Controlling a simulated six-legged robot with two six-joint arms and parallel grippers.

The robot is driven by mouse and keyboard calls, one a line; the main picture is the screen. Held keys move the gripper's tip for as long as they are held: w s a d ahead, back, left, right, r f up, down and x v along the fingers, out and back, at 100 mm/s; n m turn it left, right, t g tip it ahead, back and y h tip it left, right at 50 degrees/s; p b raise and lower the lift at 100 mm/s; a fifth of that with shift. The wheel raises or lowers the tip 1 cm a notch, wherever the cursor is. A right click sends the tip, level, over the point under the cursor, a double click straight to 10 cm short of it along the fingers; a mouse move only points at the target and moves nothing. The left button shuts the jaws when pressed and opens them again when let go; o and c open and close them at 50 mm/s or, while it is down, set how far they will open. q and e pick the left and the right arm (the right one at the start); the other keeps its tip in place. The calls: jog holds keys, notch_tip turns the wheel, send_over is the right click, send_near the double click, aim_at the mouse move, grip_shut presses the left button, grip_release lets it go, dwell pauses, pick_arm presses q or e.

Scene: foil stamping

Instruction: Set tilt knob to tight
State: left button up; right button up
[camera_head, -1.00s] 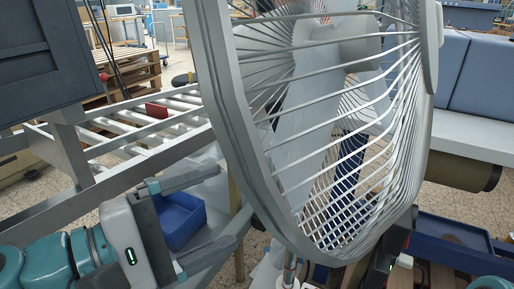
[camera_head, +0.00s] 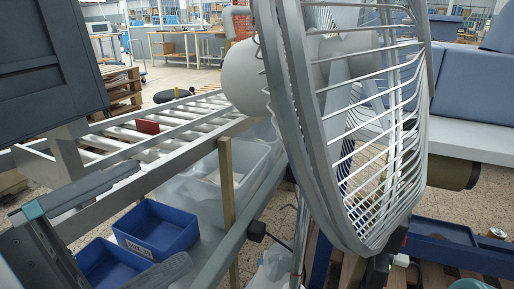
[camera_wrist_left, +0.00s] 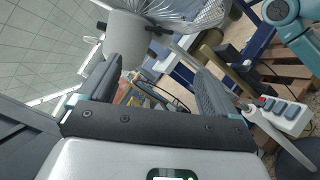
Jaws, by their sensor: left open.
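A large pale grey fan stands right of centre in the head view, its wire guard (camera_head: 372,150) seen from the side. Its white rounded motor housing (camera_head: 243,78) shows left of the guard. My left gripper (camera_head: 160,217) is open and empty at the lower left, apart from the fan. In the left wrist view the open fingers (camera_wrist_left: 150,70) point toward a white housing (camera_wrist_left: 124,43) with small black parts near its top. I cannot tell which knob sets the tilt.
A roller conveyor (camera_head: 150,135) runs behind the left gripper. Blue bins (camera_head: 157,228) and a clear tub (camera_head: 215,185) sit below it. A wooden post (camera_head: 227,200) stands left of the fan. A dark cabinet (camera_head: 45,60) is at upper left. A power strip (camera_wrist_left: 280,113) shows in the wrist view.

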pick_arm(q)
jog(key=b+x, duration=0.4)
jog(key=x, duration=1.2)
pick_arm(e)
jog(key=f, duration=0.3)
jog(key=shift+w+f, duration=0.25)
jog(key=shift+f, duration=0.05)
pick_arm(q)
jog(key=shift+r, duration=0.1)
